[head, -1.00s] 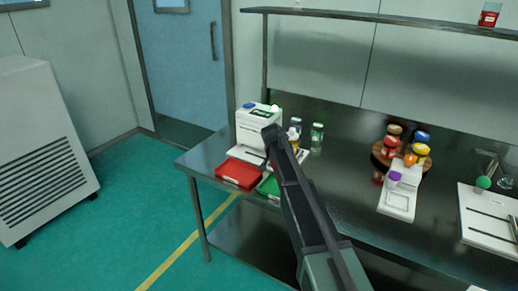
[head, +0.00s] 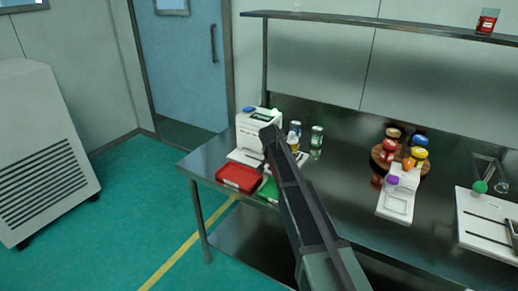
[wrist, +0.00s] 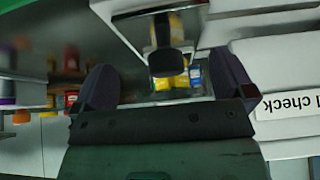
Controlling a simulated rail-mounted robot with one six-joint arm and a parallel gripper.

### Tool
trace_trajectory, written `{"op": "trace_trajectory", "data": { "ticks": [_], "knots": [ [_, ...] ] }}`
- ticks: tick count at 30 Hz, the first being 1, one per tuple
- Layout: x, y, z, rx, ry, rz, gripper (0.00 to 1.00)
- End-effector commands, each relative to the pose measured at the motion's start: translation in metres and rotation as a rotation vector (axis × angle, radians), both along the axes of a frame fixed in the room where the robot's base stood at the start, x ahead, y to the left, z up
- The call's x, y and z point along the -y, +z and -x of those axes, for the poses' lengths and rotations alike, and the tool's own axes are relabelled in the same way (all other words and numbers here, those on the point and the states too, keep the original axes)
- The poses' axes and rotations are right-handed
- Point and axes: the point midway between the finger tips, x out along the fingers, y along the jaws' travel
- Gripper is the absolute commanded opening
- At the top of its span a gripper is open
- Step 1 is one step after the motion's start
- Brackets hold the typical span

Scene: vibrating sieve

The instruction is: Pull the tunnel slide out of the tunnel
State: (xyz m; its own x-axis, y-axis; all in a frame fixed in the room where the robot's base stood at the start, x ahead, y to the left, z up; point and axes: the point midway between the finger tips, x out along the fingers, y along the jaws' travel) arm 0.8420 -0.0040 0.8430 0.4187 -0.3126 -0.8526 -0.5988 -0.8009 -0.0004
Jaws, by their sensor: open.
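A white boxy machine (head: 250,133) with a blue button on top, which seems to be the tunnel, stands at the left end of the bench. A white plate (head: 243,157) shows low at its front. In the wrist view a dark rounded knob (wrist: 168,62) on a short stem is between the fingers of my gripper (wrist: 165,85), apparently the slide's handle. The fingers are apart, with space on both sides of the knob. In the head view the end of my arm is in front of the machine and hides part of it; the fingertips cannot be made out there.
A red tray (head: 238,178) and a green tray (head: 268,190) lie at the bench's front edge. Small bottles (head: 317,137) stand right of the machine. Jars with coloured lids (head: 419,152) and white devices stand farther right. A white surface labelled "check" (wrist: 290,104) is beside my gripper.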

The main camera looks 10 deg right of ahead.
Motion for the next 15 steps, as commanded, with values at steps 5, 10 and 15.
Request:
{"op": "trace_trajectory", "data": {
  "ticks": [5,10,15],
  "knots": [
    [-0.008,0.027,0.011,0.0,0.001,0.0,1.0],
    [-0.014,0.046,0.02,0.0,0.001,0.0,1.0],
    [-0.02,0.058,0.027,0.001,0.001,-0.001,1.0]
  ]
}}
